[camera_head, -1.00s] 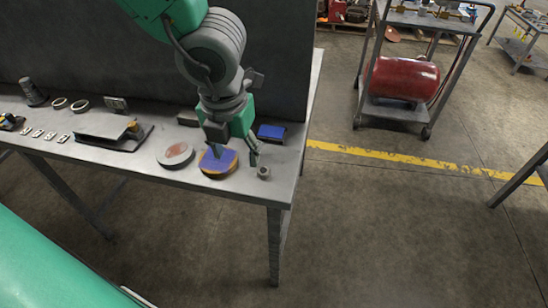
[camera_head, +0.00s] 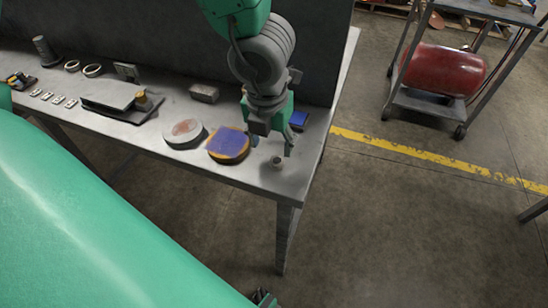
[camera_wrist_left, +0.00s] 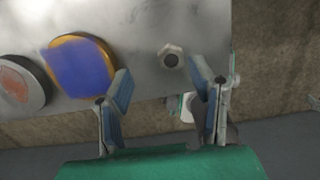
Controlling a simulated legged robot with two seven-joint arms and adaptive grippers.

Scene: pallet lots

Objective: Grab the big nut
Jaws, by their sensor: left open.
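The big nut (camera_head: 277,162) is a small grey ring-like piece near the front right corner of the metal table (camera_head: 225,175). In the left wrist view it is a hexagonal nut (camera_wrist_left: 171,55) with a dark hole, lying flat. My left gripper (camera_head: 271,146) is open and empty, just behind and above the nut in the head view. In the wrist view the nut appears beyond the left gripper's open fingertips (camera_wrist_left: 163,80), between their lines, closer to the right finger. No contact shows. My right gripper is not clearly seen.
A blue and orange disc (camera_head: 229,144) and a grey and reddish disc (camera_head: 184,132) lie left of the nut. A blue box (camera_head: 299,119) sits behind the gripper. A grey block (camera_head: 204,93) is farther back. The table's right edge is close to the nut.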

